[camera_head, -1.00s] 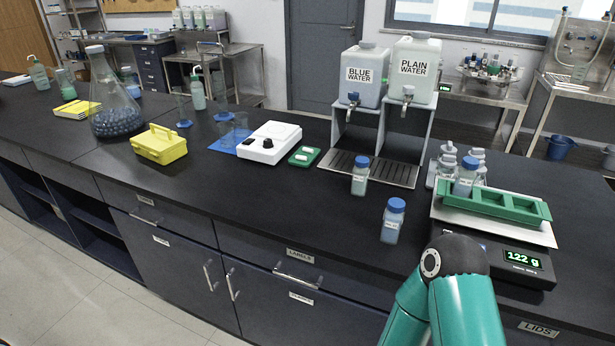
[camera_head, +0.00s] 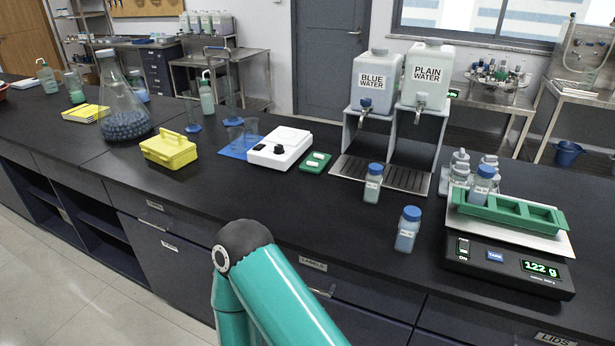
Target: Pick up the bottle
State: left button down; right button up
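Several small bottles with blue caps and white labels are in view. One bottle (camera_head: 407,231) stands upright near the counter's front edge, left of the scale. I cannot tell which bottle the task means. One teal arm link of mine shows at the bottom middle, but neither gripper is in view.
Blue-water (camera_head: 368,80) and plain-water (camera_head: 427,77) dispensers stand behind the bottles. The front middle of the black counter is clear.

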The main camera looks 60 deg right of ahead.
aim_at(372, 192)
jog(key=u, duration=0.5)
jog(key=k, duration=0.45)
jog(key=z, duration=1.6)
jog(key=k, duration=0.3)
jog(key=z, duration=0.1)
jog(key=i, duration=0.6)
jog(key=u, duration=0.15)
jog(key=k, duration=0.6)
jog(key=z, duration=0.1)
